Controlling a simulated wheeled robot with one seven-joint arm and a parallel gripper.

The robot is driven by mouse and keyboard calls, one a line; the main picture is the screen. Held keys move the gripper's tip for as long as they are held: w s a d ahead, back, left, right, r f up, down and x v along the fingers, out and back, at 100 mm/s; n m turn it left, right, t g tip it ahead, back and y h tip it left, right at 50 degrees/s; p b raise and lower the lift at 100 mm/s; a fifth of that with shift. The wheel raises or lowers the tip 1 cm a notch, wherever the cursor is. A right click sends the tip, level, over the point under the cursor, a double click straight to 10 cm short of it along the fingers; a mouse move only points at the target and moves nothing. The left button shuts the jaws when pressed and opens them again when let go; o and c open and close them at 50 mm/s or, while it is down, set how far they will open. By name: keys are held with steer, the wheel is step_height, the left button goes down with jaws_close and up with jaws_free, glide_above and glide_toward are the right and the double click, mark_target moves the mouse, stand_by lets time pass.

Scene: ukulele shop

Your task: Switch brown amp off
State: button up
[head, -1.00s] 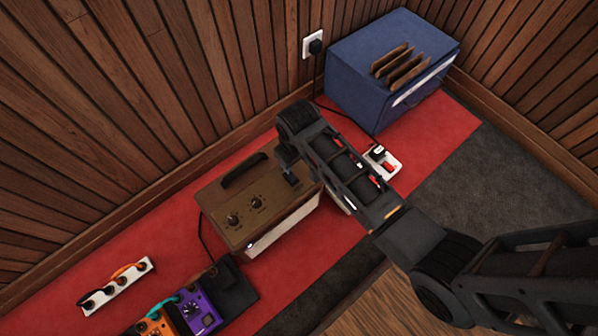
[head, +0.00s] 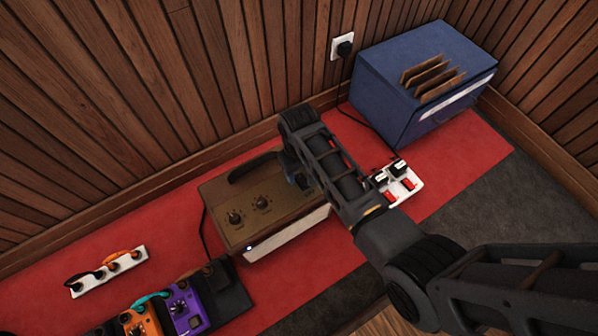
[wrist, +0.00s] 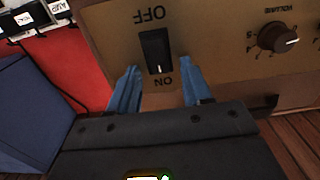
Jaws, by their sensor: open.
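The brown amp (head: 225,192) stands on the red carpet against the wall, knobs on its top panel; a small light (head: 249,247) glows at its front edge. In the wrist view its panel (wrist: 215,70) fills the upper part, with a black rocker switch (wrist: 155,52) between an upside-down OFF label at top and ON label below. My gripper (wrist: 160,68) is open, its two blue fingers on either side of the switch's ON end; contact cannot be told. In the head view my arm hides most of the gripper and switch.
A volume knob (wrist: 278,38) is beside the switch. A white power strip (head: 413,184) with plugs lies right of the amp, before a blue cabinet (head: 390,95). Another strip (head: 127,262) and orange (head: 143,322) and purple (head: 188,308) pedals lie left. A wall outlet (head: 342,46) is behind.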

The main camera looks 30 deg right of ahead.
jaws_close()
steer(key=t+p, duration=0.1)
steer(key=p, duration=0.1)
steer(key=shift+s+r+p, duration=0.25)
steer(key=shift+r+p, duration=0.05)
steer(key=shift+p, duration=0.1)
steer(key=shift+s+f+t+p, duration=0.1)
steer(key=shift+t+p, duration=0.35)
steer(key=shift+t, duration=0.15)
steer(key=shift+s+f+t+p, duration=0.1)
steer(key=shift+t+p, duration=0.35)
steer(key=shift+t, duration=0.15)
jaws_free()
